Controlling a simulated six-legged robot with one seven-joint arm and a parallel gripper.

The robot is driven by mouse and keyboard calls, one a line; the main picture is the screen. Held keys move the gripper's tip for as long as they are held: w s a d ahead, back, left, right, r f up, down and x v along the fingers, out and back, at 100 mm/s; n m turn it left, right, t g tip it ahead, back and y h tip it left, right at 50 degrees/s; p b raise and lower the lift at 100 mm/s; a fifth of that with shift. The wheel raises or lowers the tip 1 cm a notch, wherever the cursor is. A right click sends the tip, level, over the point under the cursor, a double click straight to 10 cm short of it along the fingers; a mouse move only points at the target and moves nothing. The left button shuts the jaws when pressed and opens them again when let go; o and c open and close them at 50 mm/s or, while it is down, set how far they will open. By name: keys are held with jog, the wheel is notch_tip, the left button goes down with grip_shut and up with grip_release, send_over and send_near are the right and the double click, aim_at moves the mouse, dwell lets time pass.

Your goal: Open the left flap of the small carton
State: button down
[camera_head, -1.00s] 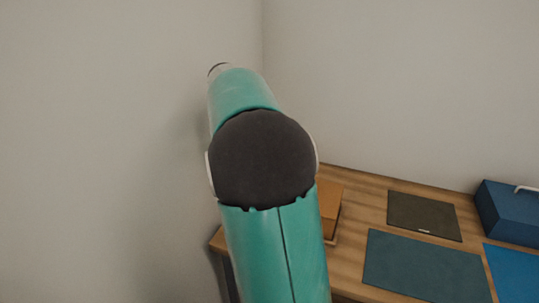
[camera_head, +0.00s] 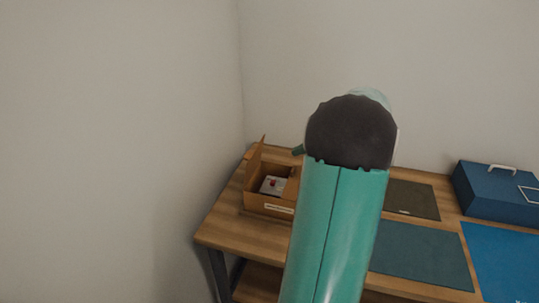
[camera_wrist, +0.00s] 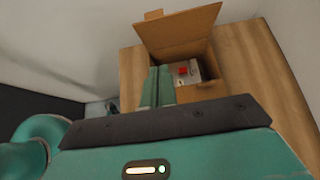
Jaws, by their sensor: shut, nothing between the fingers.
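The small brown carton (camera_head: 266,202) stands at the left end of the wooden table. Its left flap (camera_head: 254,160) stands up and open at the left rim. Inside lies a grey-white item with a red part (camera_head: 272,184). In the wrist view the carton (camera_wrist: 200,92) shows its raised flap (camera_wrist: 178,28) and the same item (camera_wrist: 184,72). My gripper (camera_wrist: 157,84) is shut and empty, its fingers side by side in front of the carton's opening. In the head view only a small green tip (camera_head: 298,150) shows, at the carton's upper right. My arm hides the carton's right side.
A dark mat (camera_head: 412,199), a teal mat (camera_head: 425,255) and a blue mat (camera_head: 505,262) lie to the right. A blue box with a handle (camera_head: 495,192) stands at the far right. A wall rises close behind and left. Bare wood (camera_head: 235,229) lies in front of the carton.

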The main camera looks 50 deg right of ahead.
send_near(252, 160)
notch_tip(252, 160, down, 4)
jog(key=w, duration=0.1)
jog(key=w+a, duration=0.1)
jog(key=w, duration=0.1)
jog(key=shift+w+a+r, duration=0.1)
jog(key=shift+a+r, duration=0.15)
jog(key=shift+w+a+r, duration=0.15)
jog(key=shift+w+a, duration=0.05)
jog(key=shift+w, duration=0.35)
jog(key=shift+w, duration=0.1)
